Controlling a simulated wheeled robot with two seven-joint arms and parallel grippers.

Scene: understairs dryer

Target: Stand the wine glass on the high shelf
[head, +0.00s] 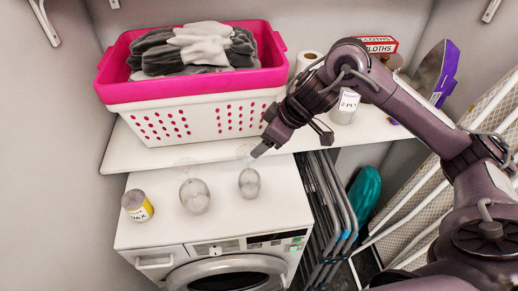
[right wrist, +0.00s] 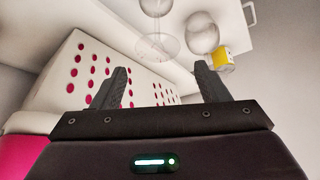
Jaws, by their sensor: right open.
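Two clear glasses stand on the white dryer (head: 228,223). The right one (head: 249,182) has a rounded bowl and a faint thin disc behind it. In the right wrist view this glass (right wrist: 157,46) shows a wide disc and thin stem beyond my fingertips. The left glass (head: 195,195) also shows in the right wrist view (right wrist: 204,36). Which way up they are is hard to tell. My right gripper (head: 293,142) is open and empty, above the shelf's front edge, close to the right glass but apart from it. The white shelf (head: 255,150) runs above the dryer's back. My left gripper is out of view.
A pink and white basket (head: 205,117) of folded cloths fills the shelf's left part. A yellow-labelled jar (head: 137,205) stands on the dryer's left. A white canister (head: 345,107) and boxes (head: 376,45) stand on the shelf's right, partly behind my arm. Folded chairs lean beside the dryer.

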